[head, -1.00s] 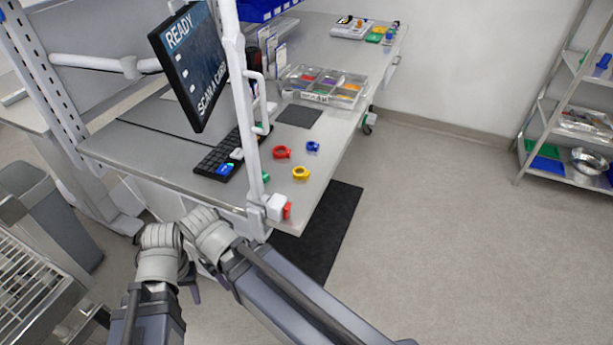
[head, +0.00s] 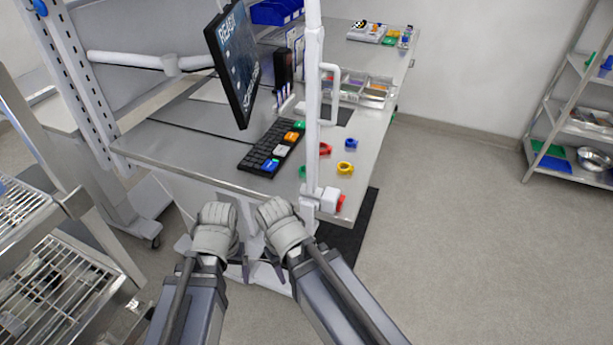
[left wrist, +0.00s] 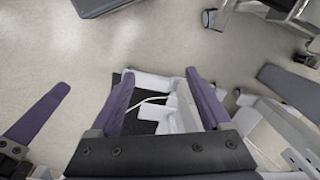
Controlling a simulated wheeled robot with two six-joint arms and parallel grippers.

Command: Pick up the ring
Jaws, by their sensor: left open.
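A green piece (head: 302,172) shows left of the post. My left gripper (head: 247,270) is low in front of the bench, below its top and well apart from the rings. In the left wrist view its purple fingers (left wrist: 161,73) are spread and empty, with floor and white frame parts beyond. My right gripper is mostly hidden beneath its arm.
The white post (head: 313,100) with a red-ended clamp stands at the bench's front edge, before the rings. A keyboard (head: 272,148), a monitor (head: 236,62) and a divided tray (head: 362,88) are on the bench.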

